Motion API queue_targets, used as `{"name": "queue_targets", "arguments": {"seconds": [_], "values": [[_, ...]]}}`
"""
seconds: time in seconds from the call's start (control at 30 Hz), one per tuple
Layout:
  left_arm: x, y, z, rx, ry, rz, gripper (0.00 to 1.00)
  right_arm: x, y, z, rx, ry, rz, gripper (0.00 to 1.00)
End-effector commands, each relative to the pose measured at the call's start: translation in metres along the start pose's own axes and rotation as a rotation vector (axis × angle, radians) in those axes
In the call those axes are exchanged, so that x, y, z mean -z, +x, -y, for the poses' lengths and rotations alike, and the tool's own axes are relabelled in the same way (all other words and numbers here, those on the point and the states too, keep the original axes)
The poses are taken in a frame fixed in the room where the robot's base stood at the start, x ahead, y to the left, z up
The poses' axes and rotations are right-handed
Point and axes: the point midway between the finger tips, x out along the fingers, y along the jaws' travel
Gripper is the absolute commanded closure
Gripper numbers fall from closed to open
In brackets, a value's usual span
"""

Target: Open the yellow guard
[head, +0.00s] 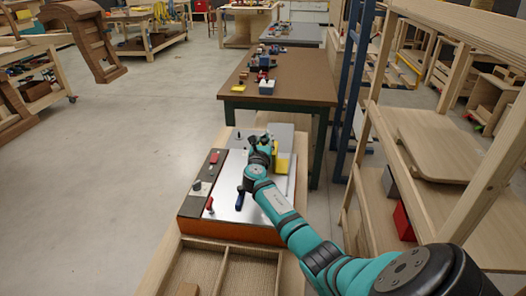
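The yellow guard (282,163) is a small yellow piece at the far right of a panel box (225,208) with a metal top and orange front. My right gripper (260,138) is over the far part of the panel, just left of the guard. Its dark fingers look spread apart, with nothing seen between them. The gripper and wrist hide part of the guard, and I cannot tell whether they touch it. My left gripper is not in view.
A wooden tray (222,270) lies in front. A brown-topped table (290,75) stands behind. Wooden shelving (440,150) is close on the right; open floor lies left.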

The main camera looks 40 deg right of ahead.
Motion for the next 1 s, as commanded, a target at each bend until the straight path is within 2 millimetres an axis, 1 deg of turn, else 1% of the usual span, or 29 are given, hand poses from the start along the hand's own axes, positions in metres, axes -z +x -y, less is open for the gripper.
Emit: {"name": "queue_targets", "arguments": {"seconds": [0.27,0.3,0.6,0.87,1.0], "values": [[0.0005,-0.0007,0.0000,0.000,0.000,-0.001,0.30,-0.0031,0.0010,-0.0005,-0.001,0.001,0.003,1.00],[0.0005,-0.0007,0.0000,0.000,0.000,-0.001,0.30,-0.0033,0.0010,-0.0004,-0.001,0.002,0.004,0.93],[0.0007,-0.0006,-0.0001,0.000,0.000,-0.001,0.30,-0.0020,0.0008,0.0002,0.000,0.001,0.002,0.54],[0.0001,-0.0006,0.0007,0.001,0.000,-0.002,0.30,-0.0014,0.0004,0.0004,0.001,0.001,0.001,0.53],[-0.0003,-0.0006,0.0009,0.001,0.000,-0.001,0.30,-0.0010,-0.0065,-0.0001,0.000,0.002,0.002,0.53]]}}
